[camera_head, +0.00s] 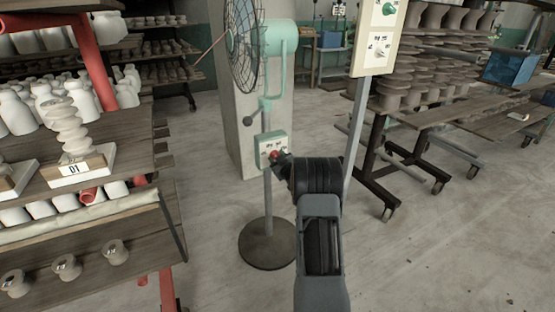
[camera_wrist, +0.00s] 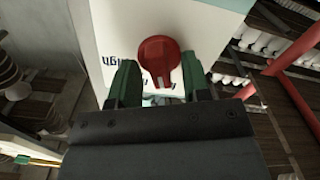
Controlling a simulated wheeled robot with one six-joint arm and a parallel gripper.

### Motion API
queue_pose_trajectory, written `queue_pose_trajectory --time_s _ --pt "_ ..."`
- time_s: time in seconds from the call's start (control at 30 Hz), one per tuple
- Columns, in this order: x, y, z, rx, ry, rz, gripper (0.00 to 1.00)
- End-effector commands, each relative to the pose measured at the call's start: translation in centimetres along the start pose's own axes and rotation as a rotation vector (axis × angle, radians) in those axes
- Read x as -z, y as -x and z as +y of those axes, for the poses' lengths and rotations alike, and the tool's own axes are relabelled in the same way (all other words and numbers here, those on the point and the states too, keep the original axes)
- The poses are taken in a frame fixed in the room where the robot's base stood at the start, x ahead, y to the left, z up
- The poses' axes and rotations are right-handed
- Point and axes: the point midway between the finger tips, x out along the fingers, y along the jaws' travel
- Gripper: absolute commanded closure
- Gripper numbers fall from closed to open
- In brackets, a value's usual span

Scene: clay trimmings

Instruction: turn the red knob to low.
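The red knob (camera_head: 274,154) is on the pale control box (camera_head: 263,148) of a mint-green pedestal fan (camera_head: 279,40). In the wrist view the red knob (camera_wrist: 158,52) is round with a raised grip bar, on a white panel face (camera_wrist: 110,30). Upside-down lettering reading "high" shows to its left; other lettering near the knob is partly hidden. My gripper (camera_wrist: 159,72) has its green fingers apart, one on each side of the knob's lower part, with gaps visible. I cannot tell how deep the fingertips reach. In the head view my gripper (camera_head: 283,154) is at the box's front.
A second panel (camera_head: 376,40) with a green knob stands on a post right of my arm. The fan's round base (camera_head: 268,242) is on the floor. Shelves of white pottery (camera_head: 100,215) are at left; wheeled racks (camera_head: 430,115) are at right.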

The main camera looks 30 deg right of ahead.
Motion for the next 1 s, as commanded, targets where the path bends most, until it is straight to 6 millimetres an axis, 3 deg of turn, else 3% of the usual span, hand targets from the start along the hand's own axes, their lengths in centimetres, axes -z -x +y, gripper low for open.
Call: queue_pose_trajectory --time_s 0.23,0.37,0.7,1.0 --pt "0.0 0.3 0.1 0.0 0.0 -0.001 0.56" --pt "0.1 1.7 0.1 -0.001 0.0 -0.001 0.56" --pt "0.2 8.6 0.2 -0.002 -0.001 -0.002 0.56" --pt "0.0 12.8 0.1 -0.001 0.0 -0.002 0.56"
